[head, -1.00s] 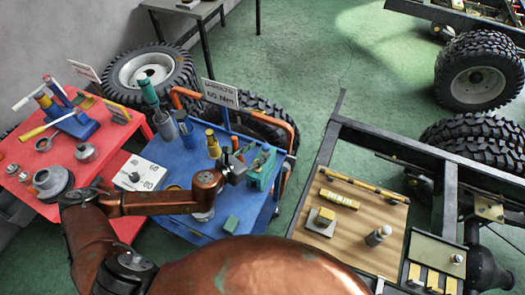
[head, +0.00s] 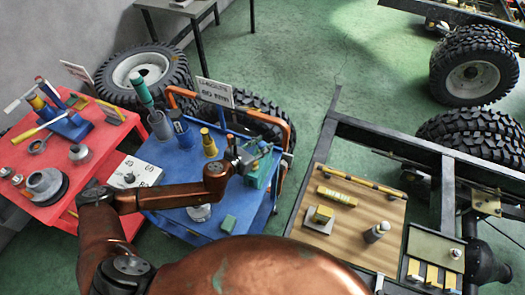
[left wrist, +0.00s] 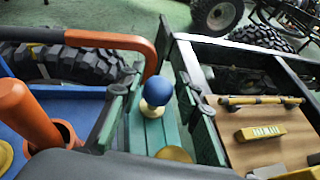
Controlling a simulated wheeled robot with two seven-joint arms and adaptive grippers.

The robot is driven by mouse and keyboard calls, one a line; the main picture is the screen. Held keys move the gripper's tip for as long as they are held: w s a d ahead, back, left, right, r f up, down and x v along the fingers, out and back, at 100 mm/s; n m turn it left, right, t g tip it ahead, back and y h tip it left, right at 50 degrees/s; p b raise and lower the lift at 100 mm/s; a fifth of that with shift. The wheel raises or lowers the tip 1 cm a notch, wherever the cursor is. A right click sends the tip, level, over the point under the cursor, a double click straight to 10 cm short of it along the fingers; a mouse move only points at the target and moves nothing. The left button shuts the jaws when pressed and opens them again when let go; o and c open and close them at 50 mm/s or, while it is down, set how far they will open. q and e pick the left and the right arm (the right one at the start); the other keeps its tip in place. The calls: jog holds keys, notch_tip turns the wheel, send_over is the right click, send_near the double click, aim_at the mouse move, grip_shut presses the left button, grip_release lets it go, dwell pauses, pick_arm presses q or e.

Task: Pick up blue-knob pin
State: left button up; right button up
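The blue-knob pin (left wrist: 158,91) shows in the left wrist view as a round blue ball on a pale collar. It stands upright at the green holder (left wrist: 150,130), which also shows in the head view (head: 259,174) at the right side of the blue cart top. My left gripper (head: 240,157) is over that side of the cart. In the left wrist view its fingers (left wrist: 160,94) are apart, with the knob between them in the picture. I cannot tell whether they touch it or are level with it. My right gripper is not in view.
The blue cart (head: 190,218) has an orange rail (left wrist: 105,40) beyond the holder. A yellow-topped bottle (head: 208,143) and a sign (head: 215,92) stand near. A red table (head: 95,150) is left; a chassis with a wooden board (head: 345,240) is right.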

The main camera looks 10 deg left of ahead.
pick_arm(q)
grip_shut()
